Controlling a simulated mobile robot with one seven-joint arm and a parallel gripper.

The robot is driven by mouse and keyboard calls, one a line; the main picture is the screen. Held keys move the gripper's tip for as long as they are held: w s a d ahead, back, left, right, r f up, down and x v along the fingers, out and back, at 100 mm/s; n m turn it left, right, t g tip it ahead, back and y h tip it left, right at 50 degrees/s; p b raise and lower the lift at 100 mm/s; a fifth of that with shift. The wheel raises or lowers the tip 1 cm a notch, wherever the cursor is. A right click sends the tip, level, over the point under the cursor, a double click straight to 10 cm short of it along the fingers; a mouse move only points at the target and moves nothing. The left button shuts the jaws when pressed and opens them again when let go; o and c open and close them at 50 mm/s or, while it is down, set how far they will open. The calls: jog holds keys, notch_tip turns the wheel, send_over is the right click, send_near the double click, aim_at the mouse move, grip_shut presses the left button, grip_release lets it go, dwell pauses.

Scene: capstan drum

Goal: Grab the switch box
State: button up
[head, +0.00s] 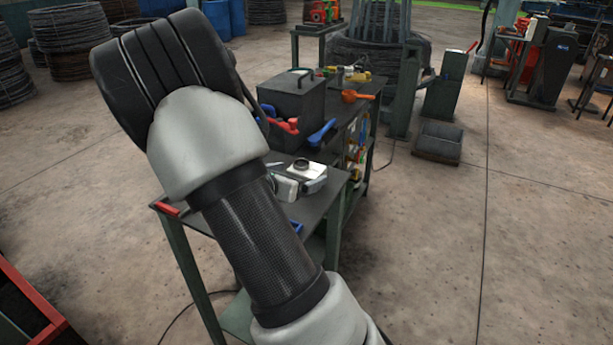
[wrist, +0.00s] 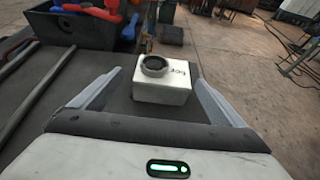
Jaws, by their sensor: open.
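The switch box is a small white box with a dark round knob on top. In the wrist view the switch box (wrist: 162,88) sits upright on the dark tabletop (wrist: 110,103), between and ahead of my gripper's fingers. My gripper (wrist: 160,92) is open, with one finger to the left and one to the right of the box. I cannot tell whether either finger touches it. In the head view the switch box (head: 306,171) shows on the near table, beside my gripper (head: 299,186); my arm hides part of that table.
A dark toolbox (head: 290,100) with red and blue items stands behind the box. A blue-handled tool (head: 322,133) and an orange tool (head: 356,97) lie further back. A red-handled item (head: 168,208) lies at the table's left corner. The floor to the right is open.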

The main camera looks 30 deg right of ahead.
aim_at(307, 172)
jog(key=x, duration=0.4)
jog(key=shift+d+f, duration=0.1)
jog(key=shift+d, duration=0.3)
jog(key=shift+s, duration=0.1)
jog(key=shift+c, duration=0.2)
